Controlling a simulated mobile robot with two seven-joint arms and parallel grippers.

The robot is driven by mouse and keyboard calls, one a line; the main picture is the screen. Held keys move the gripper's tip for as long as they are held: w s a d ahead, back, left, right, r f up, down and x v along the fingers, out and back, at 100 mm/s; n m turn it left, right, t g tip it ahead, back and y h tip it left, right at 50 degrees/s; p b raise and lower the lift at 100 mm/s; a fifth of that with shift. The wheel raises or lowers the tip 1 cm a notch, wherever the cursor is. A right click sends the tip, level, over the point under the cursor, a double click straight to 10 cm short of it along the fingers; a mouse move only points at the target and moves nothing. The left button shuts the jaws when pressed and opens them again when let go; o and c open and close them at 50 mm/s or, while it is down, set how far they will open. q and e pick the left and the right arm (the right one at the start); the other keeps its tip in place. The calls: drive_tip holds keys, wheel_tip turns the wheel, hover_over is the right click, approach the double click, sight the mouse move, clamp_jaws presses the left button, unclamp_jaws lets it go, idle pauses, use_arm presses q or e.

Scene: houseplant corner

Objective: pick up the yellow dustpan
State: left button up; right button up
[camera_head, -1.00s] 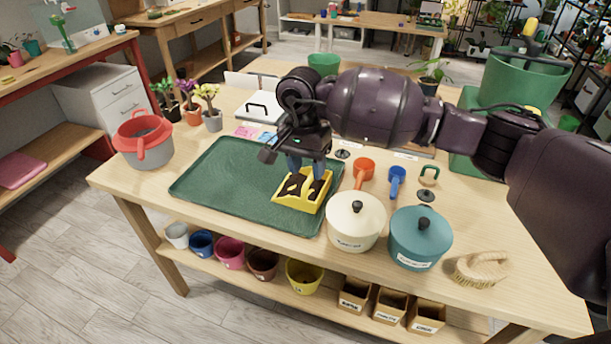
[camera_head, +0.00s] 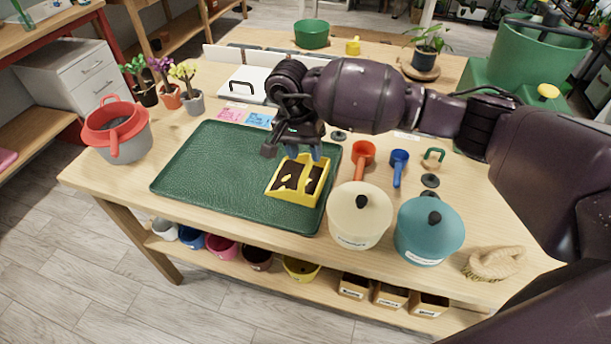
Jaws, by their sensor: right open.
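The yellow dustpan (camera_head: 298,196) lies on the right part of the green tray (camera_head: 190,183), with dark soil and some yellow bits in it. My right gripper (camera_head: 300,152) is open at the dustpan's far side, its fingers pointing down by the far edge. The arm hides the dustpan's far end, and I cannot tell whether the fingers touch it. My left gripper is not in view.
A cream pot (camera_head: 358,217) and a teal pot (camera_head: 428,230) stand close to the right of the tray. An orange scoop (camera_head: 362,155) and a blue scoop (camera_head: 398,165) lie behind them. A grey-and-red bucket (camera_head: 120,135) stands at the left.

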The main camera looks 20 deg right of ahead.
sight(309, 163)
drive_tip(key=shift+s+d+f, duration=0.1)
drive_tip(key=shift+d+f, duration=0.05)
drive_tip(key=shift+f, duration=0.65)
drive_tip(key=shift+d+f, duration=0.2)
drive_tip(key=shift+f, duration=0.65)
drive_tip(key=shift+s+d+f, duration=0.1)
drive_tip(key=shift+d+f, duration=0.05)
drive_tip(key=shift+f, duration=0.65)
clamp_jaws()
